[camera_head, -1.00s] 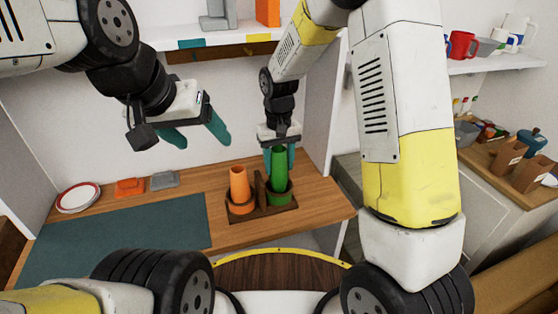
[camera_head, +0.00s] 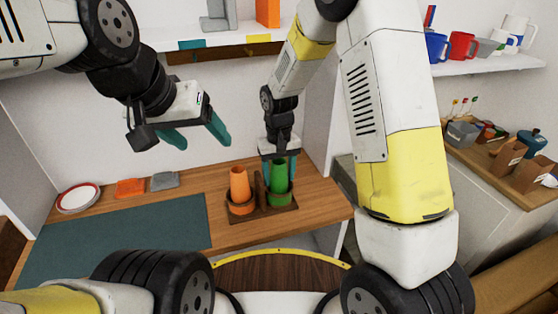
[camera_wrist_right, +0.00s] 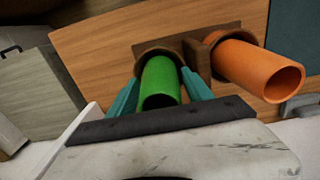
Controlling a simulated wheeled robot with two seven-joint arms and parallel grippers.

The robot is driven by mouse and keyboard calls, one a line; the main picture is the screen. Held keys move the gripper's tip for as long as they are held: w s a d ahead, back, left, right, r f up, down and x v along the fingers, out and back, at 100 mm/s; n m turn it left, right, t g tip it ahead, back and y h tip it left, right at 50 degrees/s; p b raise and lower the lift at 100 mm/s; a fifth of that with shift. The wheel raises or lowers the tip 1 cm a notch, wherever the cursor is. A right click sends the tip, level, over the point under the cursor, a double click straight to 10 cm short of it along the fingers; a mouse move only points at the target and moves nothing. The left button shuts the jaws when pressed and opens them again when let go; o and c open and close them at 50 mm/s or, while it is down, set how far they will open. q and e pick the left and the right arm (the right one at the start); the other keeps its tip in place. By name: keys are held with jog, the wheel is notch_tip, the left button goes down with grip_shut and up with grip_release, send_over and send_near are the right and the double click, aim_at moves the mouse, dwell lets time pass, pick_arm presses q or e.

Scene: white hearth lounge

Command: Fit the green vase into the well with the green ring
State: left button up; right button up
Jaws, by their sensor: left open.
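The green vase (camera_head: 278,176) stands upright at the right-hand well of the dark brown holder (camera_head: 268,217). Its lower end is inside the well's round collar; how deep it sits cannot be told. My right gripper (camera_head: 280,166) is above the holder with its teal fingers on either side of the vase, shut on it. The right wrist view shows the green vase (camera_wrist_right: 160,80) between the fingertips, its open mouth facing the camera. My left gripper (camera_head: 196,134) is open and empty, above the table at the left.
An orange vase (camera_head: 239,184) stands in the left-hand well, close beside the green one. A teal mat (camera_head: 110,240) covers the table's left part. A plate (camera_head: 78,197), an orange block (camera_head: 130,188) and a grey block (camera_head: 164,180) lie behind it.

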notch_tip(320, 180, up, 12)
jog(key=s+d+r+m+t+y, duration=0.1)
jog(key=s+d+r+t+y, duration=0.1)
jog(key=s+d+r, duration=0.7)
jog(key=s+d+r+m+t, duration=0.2)
jog(key=s+d+r+t, duration=0.2)
jog(key=s, duration=0.6)
jog(key=shift+s+d+r, duration=0.25)
jog(key=shift+s+d, duration=0.05)
jog(key=shift+d, duration=0.3)
